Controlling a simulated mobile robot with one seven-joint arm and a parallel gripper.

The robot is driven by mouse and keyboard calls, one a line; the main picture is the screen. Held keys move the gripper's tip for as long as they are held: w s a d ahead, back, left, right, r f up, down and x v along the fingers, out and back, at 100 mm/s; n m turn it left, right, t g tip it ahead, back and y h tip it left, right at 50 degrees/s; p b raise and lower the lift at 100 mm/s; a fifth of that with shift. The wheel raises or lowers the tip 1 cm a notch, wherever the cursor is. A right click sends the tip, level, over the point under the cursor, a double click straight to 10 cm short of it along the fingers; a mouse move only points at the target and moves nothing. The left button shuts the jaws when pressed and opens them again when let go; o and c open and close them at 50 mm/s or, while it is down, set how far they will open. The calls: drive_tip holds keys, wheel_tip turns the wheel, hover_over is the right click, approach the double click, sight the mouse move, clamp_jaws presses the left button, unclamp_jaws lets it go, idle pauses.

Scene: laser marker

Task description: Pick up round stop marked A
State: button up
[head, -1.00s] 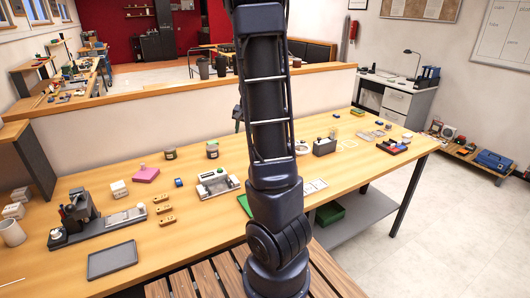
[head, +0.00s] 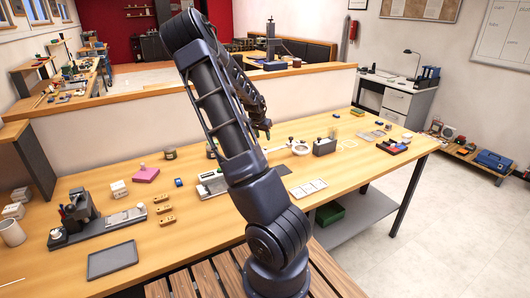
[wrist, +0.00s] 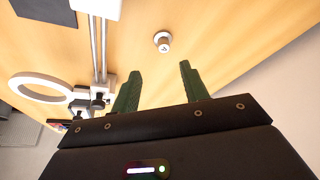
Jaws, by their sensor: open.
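A small round pale stop (wrist: 162,41) with a dark mark on its top face, too small to read surely as A, stands on the wooden table (wrist: 220,35) in the wrist view. My gripper (wrist: 158,82) has two green fingers spread apart with nothing between them. The stop shows beyond the fingertips, roughly in line with the gap and clear of both fingers. I cannot pick out the stop surely in the head view, where my arm hides part of the table.
In the wrist view, a white ring (wrist: 40,88) and metal rods (wrist: 98,50) lie left of the fingers. In the head view, a grey tray (head: 112,259) and wooden blocks (head: 164,208) sit at the left. A grey box (head: 324,147) stands right of my arm.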

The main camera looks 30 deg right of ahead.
sight(265, 148)
drive_tip(key=x, duration=0.4)
drive_tip(key=shift+f, duration=0.1)
drive_tip(key=shift+w+a+x, duration=0.15)
drive_tip(key=shift+x, duration=1.25)
drive_tip(key=shift+w+a+x, duration=0.1)
drive_tip(key=shift+w+x, duration=0.05)
drive_tip(key=shift+x, duration=1.25)
drive_tip(key=c, duration=0.8)
